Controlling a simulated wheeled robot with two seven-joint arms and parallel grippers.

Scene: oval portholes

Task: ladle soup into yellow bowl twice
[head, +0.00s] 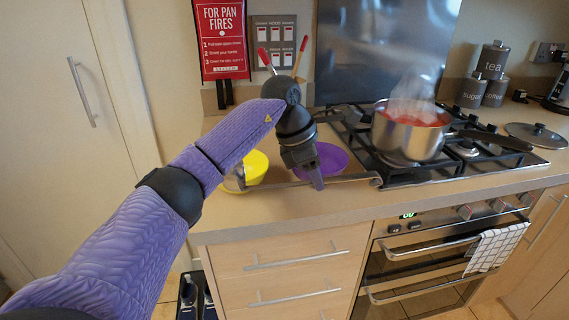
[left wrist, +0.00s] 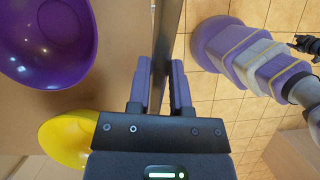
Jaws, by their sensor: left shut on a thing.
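My left gripper (head: 318,184) is shut on the handle of a metal ladle (head: 350,180). The ladle lies nearly level along the counter's front edge, with its scoop end at the left, by the yellow bowl (head: 256,166). I cannot tell what the scoop holds. In the left wrist view the handle (left wrist: 169,38) runs between the fingers (left wrist: 163,88). The yellow bowl (left wrist: 62,140) is partly hidden there by the gripper body. A purple bowl (head: 332,158) stands behind my gripper and also shows in the wrist view (left wrist: 42,38). A steel pot (head: 408,143) of red soup steams on the hob.
The pot's long dark handle (head: 490,139) points right, above the hob grates. A glass lid (head: 535,134) lies right of the hob. Dark canisters (head: 493,62) stand behind. A utensil holder is partly hidden behind my arm. The counter front right of the purple bowl is fairly clear.

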